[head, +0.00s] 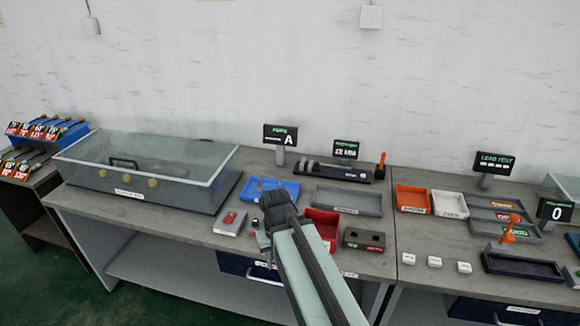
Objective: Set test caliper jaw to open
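A dark bench device (335,173) with grey rounded parts on its left stands at the back of the middle bench, below a small display (345,149). An orange lever (381,163) stands upright at its right end. I cannot tell for sure that this device is the test caliper, and its jaw position is too small to read. My gripper (276,203) is over the front part of the bench, in front of the device and apart from it. It is seen from behind, and its fingers cannot be made out.
A blue tray (250,190), a grey tray (348,200) and a red bin (324,218) lie around my gripper. A glass-walled box (200,190) fills the bench's left. Orange (411,199) and white trays (449,203) stand right. Bare bench shows at the front left.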

